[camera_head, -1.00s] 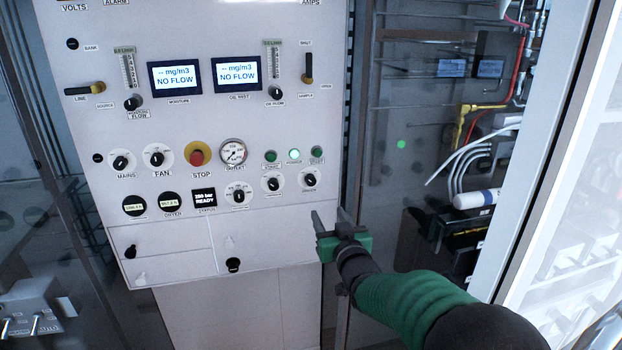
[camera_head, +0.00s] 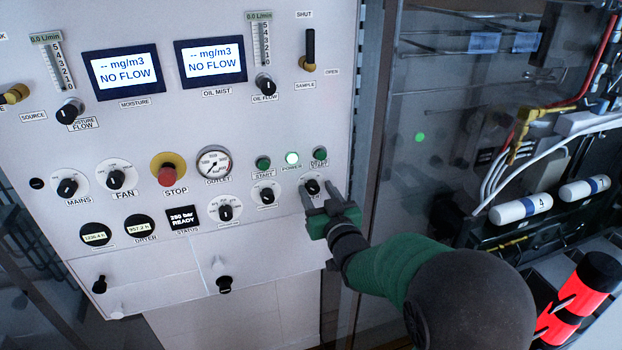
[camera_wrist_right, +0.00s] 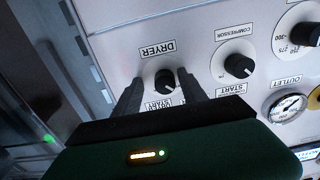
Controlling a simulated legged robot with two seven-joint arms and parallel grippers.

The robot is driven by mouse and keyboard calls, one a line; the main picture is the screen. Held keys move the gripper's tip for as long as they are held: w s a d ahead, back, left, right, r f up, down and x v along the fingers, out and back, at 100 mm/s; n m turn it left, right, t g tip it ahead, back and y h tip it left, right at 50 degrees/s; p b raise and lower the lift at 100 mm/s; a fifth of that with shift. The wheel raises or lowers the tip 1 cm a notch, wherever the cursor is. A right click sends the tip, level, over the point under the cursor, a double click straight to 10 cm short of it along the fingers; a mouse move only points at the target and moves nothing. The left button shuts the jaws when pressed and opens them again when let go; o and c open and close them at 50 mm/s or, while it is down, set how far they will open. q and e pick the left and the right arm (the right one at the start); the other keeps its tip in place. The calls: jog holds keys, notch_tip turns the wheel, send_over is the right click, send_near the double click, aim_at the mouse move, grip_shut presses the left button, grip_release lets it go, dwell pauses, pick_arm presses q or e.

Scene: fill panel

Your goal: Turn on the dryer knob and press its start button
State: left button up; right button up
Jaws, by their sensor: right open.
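The dryer knob (camera_head: 311,187) is a black knob on a white round plate at the panel's lower right. It also shows in the right wrist view (camera_wrist_right: 166,82), beside an upside-down DRYER label. My right gripper (camera_head: 318,191) is open, its two fingertips on either side of this knob. In the wrist view its fingers (camera_wrist_right: 159,90) flank the knob with gaps; I cannot tell whether they touch the panel. The dryer start button (camera_head: 319,153) is green and sits just above the knob; the gripper hides it in the wrist view. My left gripper is not in view.
The compressor knob (camera_head: 266,195) is close to the left, with another green start button (camera_head: 263,163) and the lit power lamp (camera_head: 292,158) above. The red stop button (camera_head: 167,176) is further left. A dark panel with pipes and cables stands at right.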

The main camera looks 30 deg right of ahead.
jog(key=shift+w+a, duration=0.15)
jog(key=shift+w, duration=0.1)
jog(key=shift+a, duration=0.2)
jog(key=shift+s+a+r, duration=0.25)
jog(key=shift+s+r, duration=0.25)
jog(key=shift+s, duration=0.35)
jog(key=shift+c, duration=0.9)
jog(key=shift+s+r, duration=0.1)
jog(key=shift+s, duration=0.1)
jog(key=shift+c, duration=1.1)
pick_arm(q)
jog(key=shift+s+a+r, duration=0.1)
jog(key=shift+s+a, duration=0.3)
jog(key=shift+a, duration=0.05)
pick_arm(e)
jog(key=shift+w+d+f, duration=0.25)
grip_shut()
